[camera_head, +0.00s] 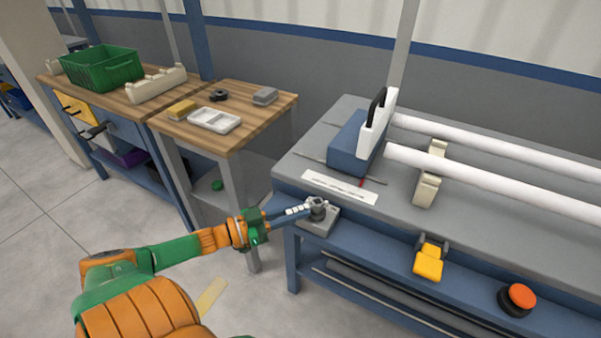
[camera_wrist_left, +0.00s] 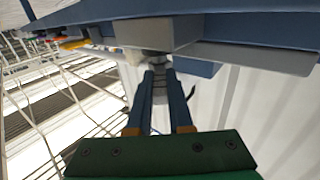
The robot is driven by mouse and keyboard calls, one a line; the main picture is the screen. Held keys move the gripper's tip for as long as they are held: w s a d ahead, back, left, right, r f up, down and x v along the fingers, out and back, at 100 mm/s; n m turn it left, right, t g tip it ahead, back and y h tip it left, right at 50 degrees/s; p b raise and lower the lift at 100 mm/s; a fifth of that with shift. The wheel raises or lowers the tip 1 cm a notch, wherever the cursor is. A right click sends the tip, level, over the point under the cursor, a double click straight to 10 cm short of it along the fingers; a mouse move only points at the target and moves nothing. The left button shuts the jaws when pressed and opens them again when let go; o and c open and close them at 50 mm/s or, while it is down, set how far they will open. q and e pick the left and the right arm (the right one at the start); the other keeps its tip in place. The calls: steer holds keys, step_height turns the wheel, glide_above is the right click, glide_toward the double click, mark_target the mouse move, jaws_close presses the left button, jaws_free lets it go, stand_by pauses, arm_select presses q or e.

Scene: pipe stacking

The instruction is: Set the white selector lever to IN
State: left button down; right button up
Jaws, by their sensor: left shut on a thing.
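The white selector lever (camera_head: 297,210) is a short pale bar that reaches out from a grey pivot block (camera_head: 318,222) on the front left corner of the machine bench. My left gripper (camera_head: 301,211) comes in from the left, and its blue fingers are shut on the lever close to the pivot. In the left wrist view the gripper's two fingers (camera_wrist_left: 160,77) lie on either side of the pale lever (camera_wrist_left: 160,88), below the dark pivot. Much of the lever is hidden by the fingers. No IN marking can be read. My right gripper is not in view.
On the grey bench (camera_head: 300,165) are a blue clamp block (camera_head: 348,140) with a white plate, a pale label strip (camera_head: 340,187) and two long white pipes (camera_head: 480,178). A yellow pedal-like part (camera_head: 429,261) and a red button (camera_head: 521,295) sit along the front. A wooden table (camera_head: 235,135) stands left.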

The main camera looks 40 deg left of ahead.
arm_select(q)
steer(key=shift+a+m+h, duration=0.1)
steer(key=shift+m+h, duration=0.2)
steer(key=c, duration=0.8)
jaws_free()
steer(key=shift+w, duration=0.1)
steer(key=v, duration=0.7)
steer(key=shift+a, duration=0.1)
